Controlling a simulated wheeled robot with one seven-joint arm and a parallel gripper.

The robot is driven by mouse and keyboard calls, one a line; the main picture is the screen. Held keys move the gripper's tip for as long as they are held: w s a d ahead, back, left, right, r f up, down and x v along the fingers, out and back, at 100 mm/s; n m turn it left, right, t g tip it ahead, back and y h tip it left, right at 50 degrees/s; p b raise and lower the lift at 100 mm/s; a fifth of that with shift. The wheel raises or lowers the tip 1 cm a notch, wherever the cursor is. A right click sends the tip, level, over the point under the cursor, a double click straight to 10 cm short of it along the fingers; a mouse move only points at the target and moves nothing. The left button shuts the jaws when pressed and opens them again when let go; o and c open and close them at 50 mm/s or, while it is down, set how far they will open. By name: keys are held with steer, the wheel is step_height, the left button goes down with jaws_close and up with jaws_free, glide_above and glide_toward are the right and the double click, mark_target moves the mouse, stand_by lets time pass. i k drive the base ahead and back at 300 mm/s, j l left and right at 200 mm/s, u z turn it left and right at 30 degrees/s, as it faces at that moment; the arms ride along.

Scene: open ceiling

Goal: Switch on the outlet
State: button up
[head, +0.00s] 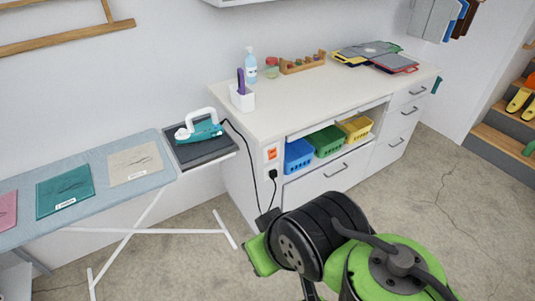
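The outlet (272,153) is a small white plate with an orange-red switch, on the left end of the white cabinet's front. Whether the switch is on or off is too small to tell. My arm fills the bottom centre. A dark part at its end, seemingly my gripper (266,219), shows below the outlet, apart from it. Its fingers are not clear, and nothing is seen held.
The white cabinet (325,171) has blue, green and yellow baskets on its open shelf. An ironing board (105,200) with a teal iron (199,127) stands to the left, its legs reaching toward the cabinet. Steps (500,130) are at the right. The floor (440,220) right of my arm is clear.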

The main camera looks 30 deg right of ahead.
mark_target(273, 153)
steer(key=i+l, duration=0.15)
steer(key=i, duration=0.3)
steer(key=i+l, duration=0.2)
steer(key=i, duration=0.25)
steer(key=z, duration=0.05)
